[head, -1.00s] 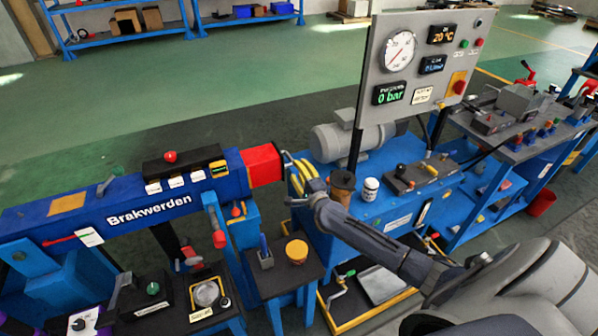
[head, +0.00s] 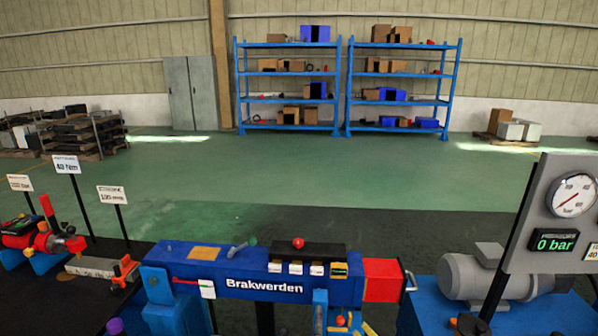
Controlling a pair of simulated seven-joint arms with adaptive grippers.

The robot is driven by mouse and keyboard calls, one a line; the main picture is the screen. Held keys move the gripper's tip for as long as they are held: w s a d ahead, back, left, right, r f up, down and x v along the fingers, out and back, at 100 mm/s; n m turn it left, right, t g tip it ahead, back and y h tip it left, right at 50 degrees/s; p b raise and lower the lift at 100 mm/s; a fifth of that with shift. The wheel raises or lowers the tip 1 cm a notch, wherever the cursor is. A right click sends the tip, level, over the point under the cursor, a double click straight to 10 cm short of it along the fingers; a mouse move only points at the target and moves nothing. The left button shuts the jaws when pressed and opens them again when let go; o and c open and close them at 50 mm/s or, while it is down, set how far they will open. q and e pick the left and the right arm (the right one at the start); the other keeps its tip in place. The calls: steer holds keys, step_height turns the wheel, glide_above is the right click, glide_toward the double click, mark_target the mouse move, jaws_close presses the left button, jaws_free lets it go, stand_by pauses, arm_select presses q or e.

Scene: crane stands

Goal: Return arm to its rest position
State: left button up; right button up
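Neither of my arms nor grippers shows in the head view now. The blue crane boom marked "Brakwerden" (head: 262,289) lies level across the lower middle, with a red end (head: 382,280) at its right. A red knob (head: 298,243) stands on the black box on top of it. The gauge panel (head: 566,215) at the right reads 0 bar. Below it is a grey motor (head: 490,272) on a blue stand.
Several small signs (head: 66,164) on posts and a bench with red tools (head: 40,235) stand at the left. Blue shelving (head: 345,100) with boxes, a grey cabinet (head: 193,92) and pallets (head: 75,132) are at the back. The green floor between is clear.

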steer(key=s+a+f+n+g+h, duration=0.1)
steer(key=s+a+f+n+g, duration=0.3)
steer(key=s, duration=0.3)
steer(key=s+a+f+n+g+h, duration=0.1)
steer(key=s+f+n+g, duration=0.15)
steer(key=s+n, duration=0.45)
steer(key=s+d+n+g+h, duration=0.25)
steer(key=s+d+h, duration=0.85)
steer(key=s+d, duration=0.55)
steer(key=s+a+f+g+y, duration=0.1)
steer(key=a+f+g+y, duration=0.1)
steer(key=f, duration=1.5)
steer(key=s+a+f+g+y, duration=0.1)
steer(key=a+f, duration=0.2)
steer(key=f, duration=1.3)
steer(key=s+f+m+g+y, duration=0.1)
steer(key=s+f+m+g, duration=0.2)
steer(key=s+f, duration=1.6)
steer(key=shift+s+d+f+y, duration=0.25)
steer(key=shift+s+y, duration=0.05)
steer(key=shift+s, duration=0.6)
